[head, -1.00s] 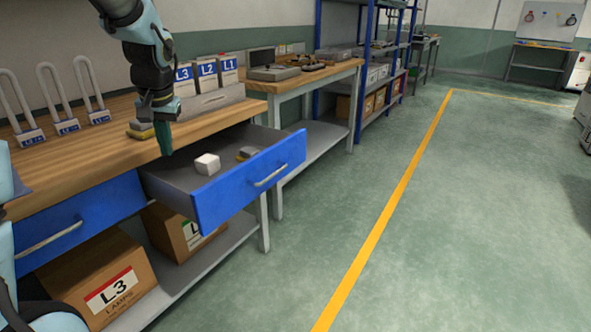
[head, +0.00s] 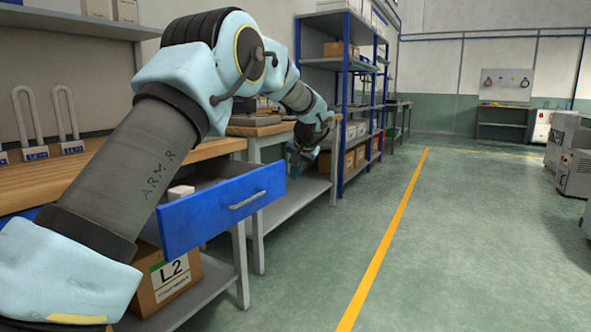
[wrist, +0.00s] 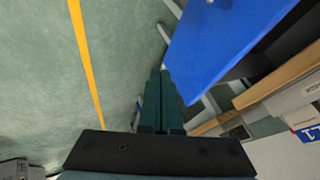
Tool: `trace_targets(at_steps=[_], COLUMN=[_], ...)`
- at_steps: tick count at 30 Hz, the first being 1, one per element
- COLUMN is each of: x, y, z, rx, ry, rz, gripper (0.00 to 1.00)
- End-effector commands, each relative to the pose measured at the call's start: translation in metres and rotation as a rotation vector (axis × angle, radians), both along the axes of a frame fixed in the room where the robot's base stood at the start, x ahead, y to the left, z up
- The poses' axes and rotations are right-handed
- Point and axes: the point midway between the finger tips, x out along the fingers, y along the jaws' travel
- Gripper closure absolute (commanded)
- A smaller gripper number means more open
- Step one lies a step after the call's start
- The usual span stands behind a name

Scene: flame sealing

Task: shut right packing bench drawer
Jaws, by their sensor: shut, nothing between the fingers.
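The right packing bench drawer (head: 190,222) stands pulled out from under the wooden bench top, its blue front and pale handle (head: 247,200) facing the aisle. A white block (head: 180,192) shows inside it; my arm hides much of the rest. My gripper (head: 293,172) is past the drawer's far right end, out over the aisle side, and looks apart from it. In the wrist view, my gripper (wrist: 161,72) has its green fingers together and empty. The blue drawer front (wrist: 225,40) is just right of the fingertips there; I cannot tell whether they touch.
The bench top (head: 40,187) holds padlock-shaped stands at left. A box marked L2 (head: 172,278) sits on the lower shelf under the drawer. A second bench (head: 262,130) and blue shelving (head: 345,100) stand beyond. The green floor (head: 310,260) before the drawer is clear up to the yellow line.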

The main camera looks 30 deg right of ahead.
Motion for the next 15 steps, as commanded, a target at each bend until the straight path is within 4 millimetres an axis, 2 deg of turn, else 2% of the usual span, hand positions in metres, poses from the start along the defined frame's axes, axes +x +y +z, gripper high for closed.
trace_targets(at_steps=[1,7,10,15], x=[0.008,0.031,0.046,0.060], y=[0.000,-0.004,0.006,0.013], z=[-0.011,-0.043,-0.038,-0.038], rx=[0.002,0.001,-0.002,-0.001], ry=[0.001,0.002,-0.001,-0.001], rz=[0.002,0.002,0.005,0.002], gripper=[1.00,1.00,1.00,1.00])
